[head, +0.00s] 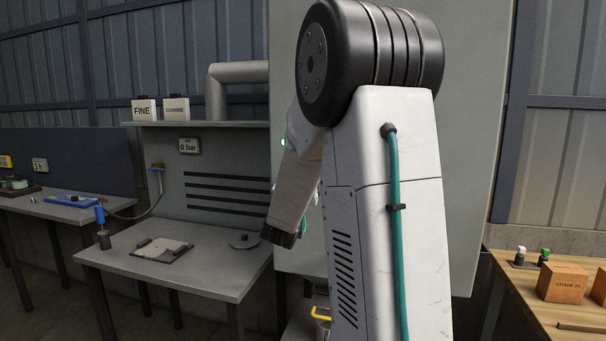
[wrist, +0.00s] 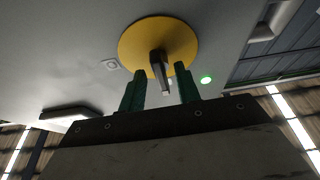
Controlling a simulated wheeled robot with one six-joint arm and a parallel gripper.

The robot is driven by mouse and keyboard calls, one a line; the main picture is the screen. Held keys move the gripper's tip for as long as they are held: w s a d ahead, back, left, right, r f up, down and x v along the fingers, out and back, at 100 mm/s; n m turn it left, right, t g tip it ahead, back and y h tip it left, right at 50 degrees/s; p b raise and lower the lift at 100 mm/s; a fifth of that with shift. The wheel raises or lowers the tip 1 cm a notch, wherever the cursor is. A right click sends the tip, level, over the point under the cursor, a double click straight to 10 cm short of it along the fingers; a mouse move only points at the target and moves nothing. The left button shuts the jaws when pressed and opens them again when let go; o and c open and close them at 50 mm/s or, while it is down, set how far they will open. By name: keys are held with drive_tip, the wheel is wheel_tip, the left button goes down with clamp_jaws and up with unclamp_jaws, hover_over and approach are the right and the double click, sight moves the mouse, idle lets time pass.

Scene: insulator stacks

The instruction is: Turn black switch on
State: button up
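The black switch (wrist: 160,70) is a dark lever on a round yellow plate (wrist: 135,43), mounted on a grey panel in the wrist view. The lever points downward in that picture. My gripper (wrist: 160,81) has two green fingers, spread apart, one on each side of the lever's lower end. I see a gap on both sides, so the fingers do not look closed on it. In the head view my arm covers the switch, and the gripper's fingers are hidden.
A lit green lamp (wrist: 206,80) sits right of the yellow plate, and a small round fitting (wrist: 110,64) sits left. In the head view, the large grey cabinet (head: 470,130) stands behind my arm. A grey workbench (head: 215,275) is left and a wooden bench (head: 530,300) right.

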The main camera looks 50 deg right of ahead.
drive_tip(key=shift+r, duration=0.1)
drive_tip(key=v, duration=0.8)
idle(0.5)
